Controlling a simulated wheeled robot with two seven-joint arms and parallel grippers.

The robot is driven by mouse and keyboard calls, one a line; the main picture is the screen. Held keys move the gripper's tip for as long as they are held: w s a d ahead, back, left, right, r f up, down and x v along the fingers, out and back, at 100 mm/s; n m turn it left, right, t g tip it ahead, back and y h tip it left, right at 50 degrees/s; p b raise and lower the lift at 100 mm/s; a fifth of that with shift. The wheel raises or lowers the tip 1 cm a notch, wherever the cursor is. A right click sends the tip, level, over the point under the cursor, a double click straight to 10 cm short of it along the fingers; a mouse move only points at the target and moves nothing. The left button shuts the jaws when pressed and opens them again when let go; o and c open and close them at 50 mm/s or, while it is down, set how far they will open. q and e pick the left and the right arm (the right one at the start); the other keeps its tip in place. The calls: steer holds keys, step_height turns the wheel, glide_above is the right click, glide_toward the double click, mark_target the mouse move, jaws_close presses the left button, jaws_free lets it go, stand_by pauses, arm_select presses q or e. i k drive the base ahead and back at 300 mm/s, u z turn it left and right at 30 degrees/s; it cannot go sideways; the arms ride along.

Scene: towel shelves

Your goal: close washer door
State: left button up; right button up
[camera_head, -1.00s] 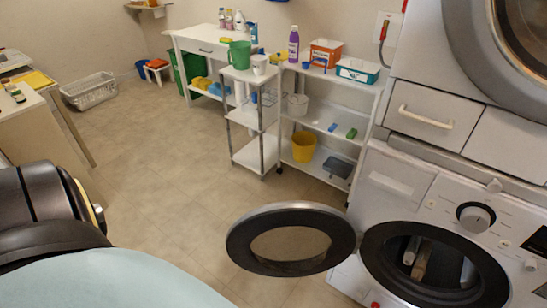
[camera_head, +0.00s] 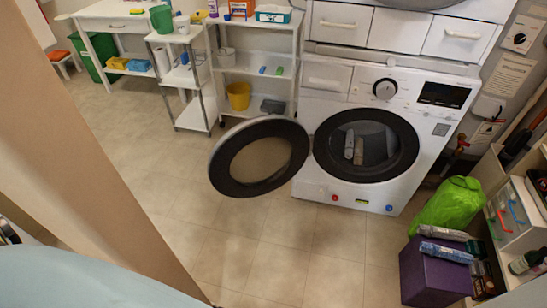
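The washer (camera_head: 322,119) is the white lower machine at the centre right of the head view. Its round dark-rimmed door (camera_head: 228,165) stands wide open, swung out to the left of the opening. The round drum opening (camera_head: 366,178) shows, with greyish items (camera_head: 353,147) inside that I cannot identify. Neither of my grippers is in view, and nothing of mine is seen touching the door.
White shelves with a yellow bucket (camera_head: 238,96) stand left of the washer. A green bag (camera_head: 447,205) and a purple box (camera_head: 431,273) are at the right, beside a shelf with bottles. A beige vertical surface (camera_head: 80,130) fills the left side. The floor (camera_head: 270,250) before the washer is clear.

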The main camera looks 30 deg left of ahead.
mark_target(223, 155)
steer(key=z, duration=1.7)
steer(key=k, duration=1.85)
steer(key=z, duration=1.95)
steer(key=k, duration=1.6)
steer(key=z, duration=2)
steer(key=k, duration=2.55)
steer(key=u, duration=0.05)
